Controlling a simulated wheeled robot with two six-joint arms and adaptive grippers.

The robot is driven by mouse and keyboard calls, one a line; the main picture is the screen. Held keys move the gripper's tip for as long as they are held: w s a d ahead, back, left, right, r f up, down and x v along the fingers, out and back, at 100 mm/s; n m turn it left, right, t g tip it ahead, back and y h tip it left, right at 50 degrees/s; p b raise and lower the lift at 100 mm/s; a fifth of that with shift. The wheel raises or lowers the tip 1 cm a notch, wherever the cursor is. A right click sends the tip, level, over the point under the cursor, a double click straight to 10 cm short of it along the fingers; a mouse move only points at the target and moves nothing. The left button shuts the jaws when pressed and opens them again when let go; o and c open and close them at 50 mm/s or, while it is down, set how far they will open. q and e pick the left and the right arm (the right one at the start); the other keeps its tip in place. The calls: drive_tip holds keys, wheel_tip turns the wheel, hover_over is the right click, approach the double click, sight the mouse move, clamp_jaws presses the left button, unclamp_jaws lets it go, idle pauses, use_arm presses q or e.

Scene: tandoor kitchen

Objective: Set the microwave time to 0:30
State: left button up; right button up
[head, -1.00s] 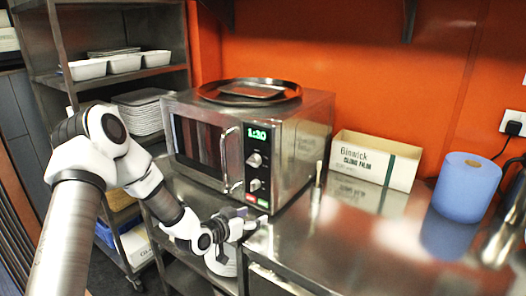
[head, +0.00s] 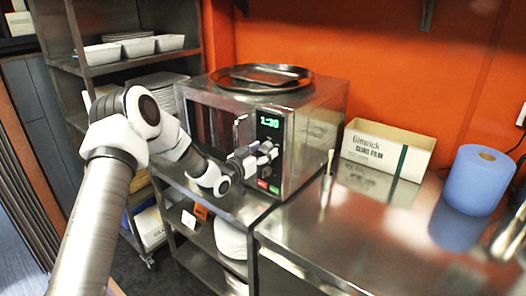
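The steel microwave (head: 318,135) stands on the metal counter at the back, door shut. Its green display (head: 269,123) reads 1:30. My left gripper (head: 270,152) is at the control panel, in front of the knobs, and hides most of them. The fingers are small and seen from the side; I cannot tell whether they are open, shut or touching a knob. A green and a red button (head: 268,187) show below the gripper. My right gripper is not in view.
A round tray (head: 262,86) lies on top of the microwave. A cling film box (head: 388,148) and a blue paper roll (head: 477,181) stand to the right. A brush-like upright object (head: 328,163) stands near the microwave. A shelf rack (head: 120,62) is at left. The front counter is clear.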

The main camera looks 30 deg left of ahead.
use_arm(q)
drive_tip(key=c, duration=0.8)
drive_tip(key=shift+f+n+b, duration=0.1)
drive_tip(key=shift+n+b, duration=0.65)
drive_tip(key=shift+n, duration=0.05)
drive_tip(key=n+b, duration=0.2)
drive_tip(key=n, duration=0.1)
drive_tip(key=n+b, duration=0.1)
drive_tip(key=n, duration=0.1)
drive_tip(key=shift+n, duration=0.3)
drive_tip(key=shift+n+b, duration=0.75)
drive_tip(key=shift+n, duration=0.55)
